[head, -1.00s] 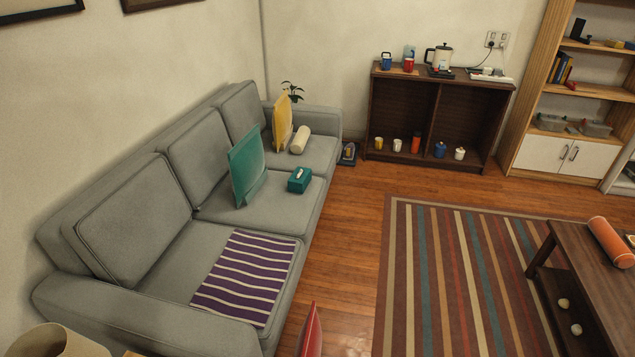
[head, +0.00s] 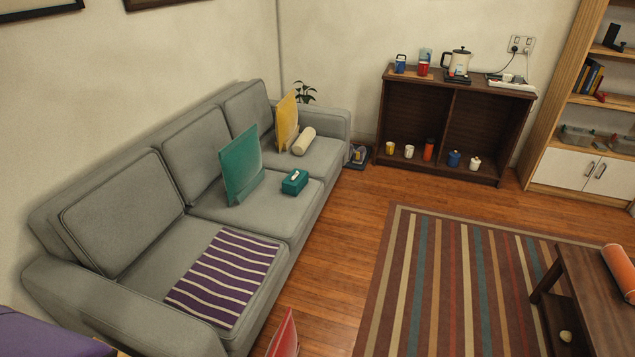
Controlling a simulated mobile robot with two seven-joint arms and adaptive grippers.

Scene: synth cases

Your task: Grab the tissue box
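A teal tissue box (head: 295,182) with a white tissue showing on top sits on the middle seat of the grey sofa (head: 272,222), near its front edge. A teal cushion (head: 241,165) stands upright just to its left. Neither of my grippers shows in the head view.
A purple striped cloth (head: 224,278) lies on the near seat. A yellow cushion (head: 286,120) and a cream bolster (head: 304,141) are on the far seat. Bare wood floor (head: 350,225) runs between the sofa and the striped rug (head: 450,285). A dark coffee table (head: 590,300) stands at right.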

